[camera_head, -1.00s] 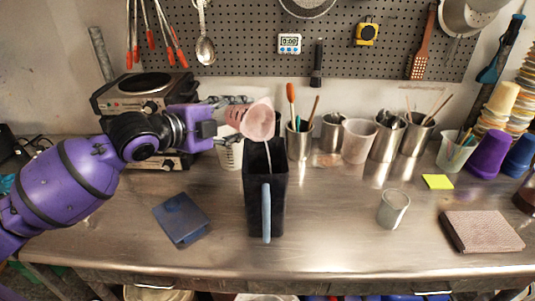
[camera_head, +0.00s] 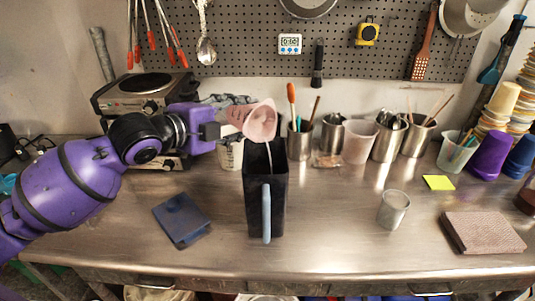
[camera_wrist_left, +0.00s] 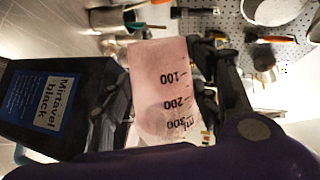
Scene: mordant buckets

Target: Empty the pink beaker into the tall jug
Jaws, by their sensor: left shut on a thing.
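The pink beaker (camera_head: 261,120) is tipped toward the right above the jug's opening, and a thin pale stream falls from it into the jug. My left gripper (camera_head: 238,118) is shut on the beaker. In the left wrist view the beaker (camera_wrist_left: 163,88) shows its printed scale between the fingers (camera_wrist_left: 165,95). The tall jug (camera_head: 280,205) is black with a light blue handle and stands upright on the bench. In the left wrist view the jug (camera_wrist_left: 90,80) shows a blue "Mirtavel black" label. The liquid level inside the jug is hidden. My right gripper is out of view.
A hot plate (camera_head: 145,92) stands behind my left arm. A dark blue flat item (camera_head: 182,219) lies left of the jug. A clear cup (camera_head: 393,209) and a folded cloth (camera_head: 484,232) are on the right. Steel cups (camera_head: 391,138) line the back; the front bench is mostly clear.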

